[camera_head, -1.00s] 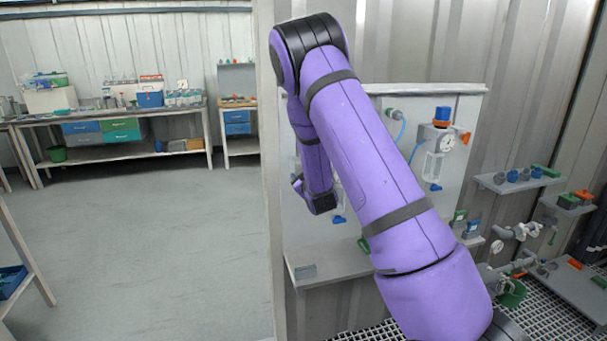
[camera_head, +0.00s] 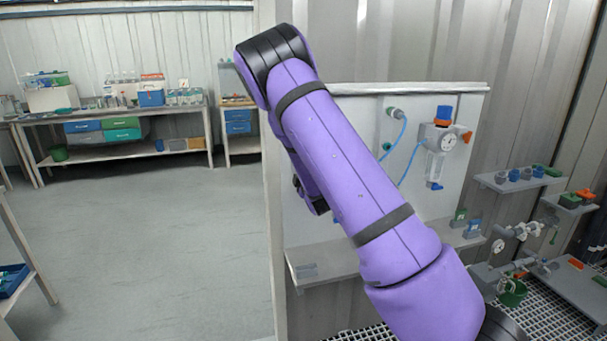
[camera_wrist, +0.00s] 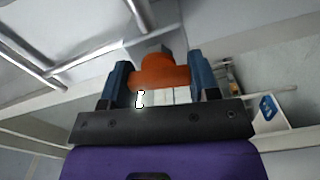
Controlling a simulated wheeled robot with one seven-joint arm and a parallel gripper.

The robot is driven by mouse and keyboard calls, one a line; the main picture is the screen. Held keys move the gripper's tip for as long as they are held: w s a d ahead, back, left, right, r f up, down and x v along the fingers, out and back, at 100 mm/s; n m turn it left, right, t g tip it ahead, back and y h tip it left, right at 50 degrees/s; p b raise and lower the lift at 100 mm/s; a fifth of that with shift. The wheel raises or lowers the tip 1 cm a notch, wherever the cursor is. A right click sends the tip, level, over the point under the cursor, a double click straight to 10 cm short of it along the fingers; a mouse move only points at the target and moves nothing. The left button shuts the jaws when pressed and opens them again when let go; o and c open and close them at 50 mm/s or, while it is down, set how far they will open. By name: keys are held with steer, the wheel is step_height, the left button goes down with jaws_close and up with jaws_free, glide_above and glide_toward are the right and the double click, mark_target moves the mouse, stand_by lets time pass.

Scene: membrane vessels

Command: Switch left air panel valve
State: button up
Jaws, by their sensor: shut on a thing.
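In the wrist view, my gripper (camera_wrist: 162,75) is shut on an orange valve handle (camera_wrist: 160,70), with one blue finger on each side of it. A grey pipe-like part shows just beyond the handle. In the head view, my purple arm covers my gripper and the left part of the air panel (camera_head: 345,105), so the left valve's body is hidden there. The right unit on the panel shows clearly, with a round gauge (camera_head: 447,142), a blue knob (camera_head: 444,113) and its own orange valve handle (camera_head: 465,137).
A grey shelf (camera_head: 330,262) juts out below the panel. Blue hoses (camera_head: 411,160) run on the panel beside the right unit. Shelves with fittings (camera_head: 515,180) stand to the right. The floor (camera_head: 150,240) on the left is open, with a workbench (camera_head: 110,120) at the back.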

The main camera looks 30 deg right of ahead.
stand_by(0.3)
steer(key=o, duration=0.9)
steer(key=v, duration=1)
steer(key=shift+s+a, duration=0.1)
steer(key=shift+s, duration=0.3)
